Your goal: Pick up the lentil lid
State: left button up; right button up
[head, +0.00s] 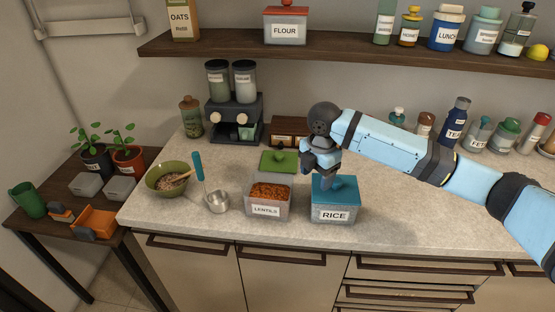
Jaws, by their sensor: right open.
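A green lid with a small knob (279,161) lies flat on the counter, behind the open lentils container (270,200). The container holds orange-brown lentils and has a white label. My right gripper (322,171) is open and points down just right of the green lid, in front of and above the rice container's blue lid (335,190). It hides part of the counter behind that lid. I cannot tell whether the fingertips touch the blue lid. My left gripper is not in view.
A rice container (335,213) stands right of the lentils. A metal scoop (217,202) with a teal handle and a green bowl (167,178) are on the left. A dark dispenser (234,119) stands behind. A wooden shelf (340,52) runs above.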

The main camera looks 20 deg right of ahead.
aim_at(275, 161)
jog(key=i, duration=0.9)
